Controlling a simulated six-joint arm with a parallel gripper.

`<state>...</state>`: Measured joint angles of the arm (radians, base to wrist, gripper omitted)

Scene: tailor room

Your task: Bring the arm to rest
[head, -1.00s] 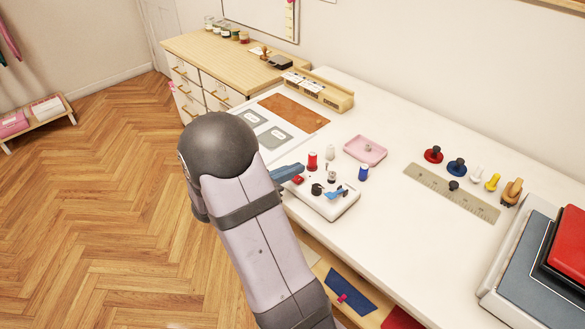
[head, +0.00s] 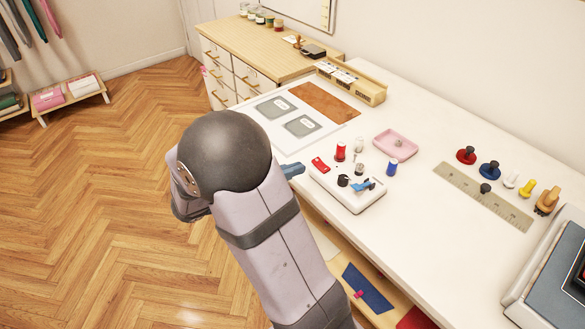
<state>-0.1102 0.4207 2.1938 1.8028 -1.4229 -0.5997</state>
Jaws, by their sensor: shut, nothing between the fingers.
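My arm (head: 265,225) rises from the bottom of the head view, and its dark rounded joint (head: 225,150) hides most of what lies behind it. Only a blue-grey tip of my gripper (head: 292,170) shows past the right side of the arm. It is shut and holds nothing. The tip is to the left of a small white device (head: 350,196) with a red part, a black knob and a blue lever, with a gap in the picture between them.
The white table (head: 430,235) bears a pink tray (head: 396,145), thread spools, a ruler (head: 485,197) with several coloured knobs near it, and a grey press (head: 550,275) at the right. A drawer cabinet (head: 232,75) stands behind. The wooden floor (head: 90,200) at the left is clear.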

